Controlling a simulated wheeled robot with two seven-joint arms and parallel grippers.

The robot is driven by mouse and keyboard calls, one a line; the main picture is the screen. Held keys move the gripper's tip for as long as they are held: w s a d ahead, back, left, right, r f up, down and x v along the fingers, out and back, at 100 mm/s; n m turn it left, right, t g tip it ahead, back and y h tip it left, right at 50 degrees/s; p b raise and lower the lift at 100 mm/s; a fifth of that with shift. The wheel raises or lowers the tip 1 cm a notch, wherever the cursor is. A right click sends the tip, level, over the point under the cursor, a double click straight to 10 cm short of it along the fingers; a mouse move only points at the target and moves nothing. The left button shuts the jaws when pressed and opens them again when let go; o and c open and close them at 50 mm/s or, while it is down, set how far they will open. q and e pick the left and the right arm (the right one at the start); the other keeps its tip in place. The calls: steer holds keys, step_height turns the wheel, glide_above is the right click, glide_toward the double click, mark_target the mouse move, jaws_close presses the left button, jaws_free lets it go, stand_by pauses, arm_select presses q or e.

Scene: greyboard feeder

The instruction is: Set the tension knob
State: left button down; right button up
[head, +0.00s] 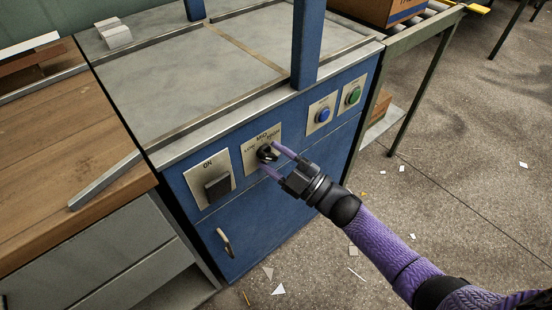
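The tension knob (265,152) is a dark round knob on a cream plate marked LOW, MED and HIGH, on the blue front panel. My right gripper (272,160) is at the knob, with its two purple fingers apart, one on the upper right side and one on the lower left. I cannot tell whether the fingers touch the knob. The pointer's setting is too small and too covered to read. My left gripper is not in view.
A dark switch (217,187) on a plate marked ON is left of the knob. A blue button (323,115) and a green button (353,95) are to the right. A door handle (224,242) sticks out below. A wooden bench (60,150) adjoins at left.

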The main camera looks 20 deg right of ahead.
steer(key=shift+s+d+f, duration=0.1)
steer(key=shift+s, duration=0.05)
steer(key=p+v, duration=0.1)
steer(key=v, duration=0.8)
steer(key=shift+d, duration=0.15)
steer(key=shift+s, duration=0.15)
